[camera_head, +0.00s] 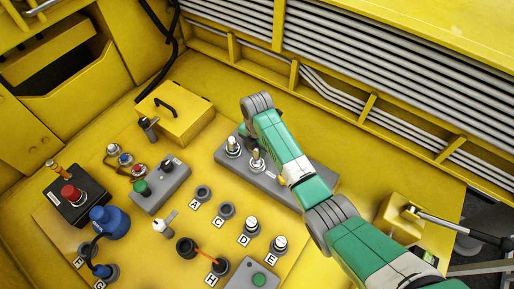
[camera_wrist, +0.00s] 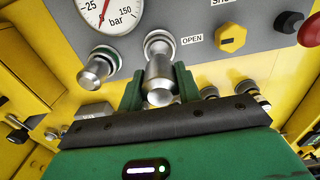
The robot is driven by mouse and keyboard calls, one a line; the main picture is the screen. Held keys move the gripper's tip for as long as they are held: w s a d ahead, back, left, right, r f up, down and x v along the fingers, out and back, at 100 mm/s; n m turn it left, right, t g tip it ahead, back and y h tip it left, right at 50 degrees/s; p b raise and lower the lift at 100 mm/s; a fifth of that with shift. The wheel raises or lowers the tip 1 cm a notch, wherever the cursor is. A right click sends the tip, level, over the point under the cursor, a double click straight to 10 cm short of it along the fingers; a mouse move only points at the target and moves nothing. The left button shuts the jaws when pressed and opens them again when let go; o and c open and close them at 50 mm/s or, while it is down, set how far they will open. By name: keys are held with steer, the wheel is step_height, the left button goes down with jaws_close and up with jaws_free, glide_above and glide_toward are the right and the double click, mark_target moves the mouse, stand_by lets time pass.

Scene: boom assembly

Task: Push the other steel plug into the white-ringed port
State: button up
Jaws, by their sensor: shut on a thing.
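Two steel plugs point out from the grey panel in the wrist view. My gripper (camera_wrist: 160,88) is shut on the right steel plug (camera_wrist: 159,72), with one green finger on each side. This plug lines up with a port (camera_wrist: 160,40) that has a pale ring. How deep the held plug sits is hard to tell. In the head view two upright steel pieces (camera_head: 233,147) stand on the grey panel (camera_head: 312,186).
A pressure gauge (camera_wrist: 108,12), a yellow knob (camera_wrist: 232,38) and a red knob (camera_wrist: 310,30) are near the gripper. In the head view, ports labelled A, C, D, E and H, a red button (camera_head: 69,192) and a blue connector (camera_head: 108,221) crowd the yellow console.

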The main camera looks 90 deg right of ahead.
steer(key=shift+f+b, duration=1.35)
steer(key=shift+f, duration=1.1)
steer(key=o, duration=1.2)
steer(key=shift+o, duration=0.2)
step_height(320, 180, up, 8)
steer(key=shift+f, duration=0.1)
